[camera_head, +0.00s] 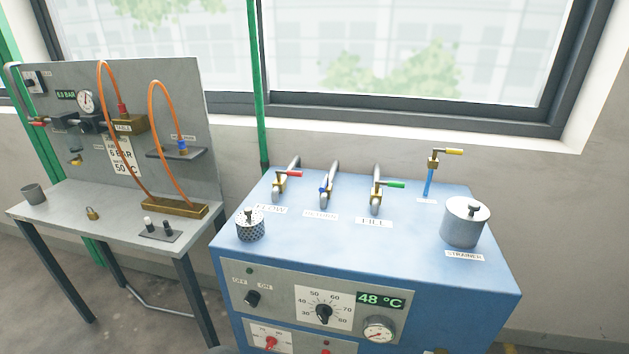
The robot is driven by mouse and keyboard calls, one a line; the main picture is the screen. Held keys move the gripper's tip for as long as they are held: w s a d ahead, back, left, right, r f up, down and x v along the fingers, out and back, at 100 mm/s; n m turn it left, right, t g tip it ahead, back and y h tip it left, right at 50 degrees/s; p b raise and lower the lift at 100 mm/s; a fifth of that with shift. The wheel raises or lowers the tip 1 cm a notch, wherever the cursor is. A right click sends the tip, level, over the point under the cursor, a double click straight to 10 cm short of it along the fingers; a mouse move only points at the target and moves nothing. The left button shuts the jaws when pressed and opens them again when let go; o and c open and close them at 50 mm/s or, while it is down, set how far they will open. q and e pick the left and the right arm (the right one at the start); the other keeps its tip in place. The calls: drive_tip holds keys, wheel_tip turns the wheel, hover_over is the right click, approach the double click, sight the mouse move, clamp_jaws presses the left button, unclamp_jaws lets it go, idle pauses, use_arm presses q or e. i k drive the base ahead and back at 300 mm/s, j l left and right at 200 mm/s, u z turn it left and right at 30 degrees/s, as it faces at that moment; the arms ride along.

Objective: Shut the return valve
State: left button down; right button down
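The return valve (325,189) is the blue-handled valve on the middle pipe on top of the blue machine (345,245). Its blue handle looks in line with the pipe, but it is small and hard to make out. A white label (320,215) lies in front of it, too blurred to read surely. To its left is the red-handled flow valve (279,185), and to its right the green-handled fill valve (377,188); both handles point right, across their pipes. Neither of my grippers is in view.
A yellow-handled valve (434,160) on a blue pipe and the lidded strainer pot (465,222) stand at the right. A perforated basket (250,224) stands front left. The machine top before the valves is mostly clear. A grey bench (75,197) with orange hoses stands left.

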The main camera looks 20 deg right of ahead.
sight(324, 183)
drive_tip(key=j, duration=0.8)
drive_tip(key=i+j+z, duration=0.1)
drive_tip(key=j, duration=0.7)
